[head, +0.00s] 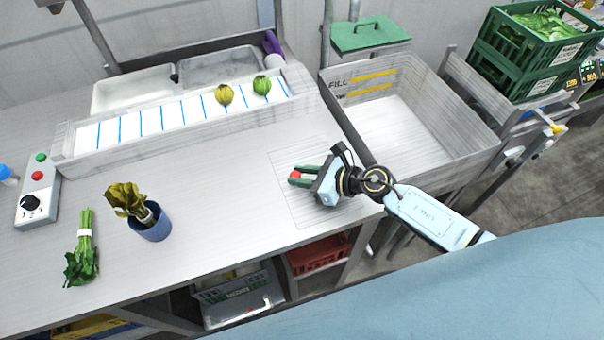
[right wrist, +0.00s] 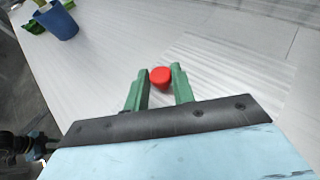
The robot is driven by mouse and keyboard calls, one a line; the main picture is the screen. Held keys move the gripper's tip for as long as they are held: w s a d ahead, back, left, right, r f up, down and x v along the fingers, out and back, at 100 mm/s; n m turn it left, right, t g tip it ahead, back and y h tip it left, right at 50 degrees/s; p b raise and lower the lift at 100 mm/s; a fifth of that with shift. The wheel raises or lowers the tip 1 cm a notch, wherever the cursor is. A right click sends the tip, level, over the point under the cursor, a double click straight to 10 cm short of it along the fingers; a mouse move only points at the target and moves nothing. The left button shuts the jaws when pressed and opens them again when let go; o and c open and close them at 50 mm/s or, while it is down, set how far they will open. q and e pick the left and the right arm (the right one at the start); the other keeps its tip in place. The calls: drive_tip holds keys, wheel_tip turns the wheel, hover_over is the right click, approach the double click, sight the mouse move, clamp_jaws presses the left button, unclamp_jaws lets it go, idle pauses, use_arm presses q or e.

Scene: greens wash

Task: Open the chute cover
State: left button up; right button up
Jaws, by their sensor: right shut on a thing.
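The chute cover (head: 290,205) is a thin, finely lined grey panel lying flat in the worktop, right of centre in the head view. Its lined surface also shows in the right wrist view (right wrist: 215,62). A small round red knob (head: 294,175) stands on it. My right gripper (head: 297,176) reaches in from the right, low over the panel. Its green fingers sit on either side of the knob and are shut on it; the knob also shows between the fingertips in the right wrist view (right wrist: 160,76). My left gripper is not in view.
A ruled trough (head: 150,122) holds two round vegetables. The worktop between is clear.

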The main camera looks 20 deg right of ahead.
drive_tip(key=shift+a, duration=0.1)
clamp_jaws()
drive_tip(key=shift+a+r, duration=0.1)
drive_tip(key=shift+a, duration=0.15)
drive_tip(key=a+p, duration=0.1)
drive_tip(key=a, duration=0.3)
drive_tip(key=a+p, duration=0.2)
drive_tip(key=a, duration=0.3)
drive_tip(key=a+p, duration=0.2)
drive_tip(key=a, duration=0.2)
drive_tip(key=shift+s+a, duration=0.25)
drive_tip(key=shift+a, duration=0.75)
drive_tip(key=o, duration=1)
unclamp_jaws()
drive_tip(key=shift+c, duration=0.2)
drive_tip(key=shift+d, duration=0.1)
drive_tip(key=shift+p, duration=0.3)
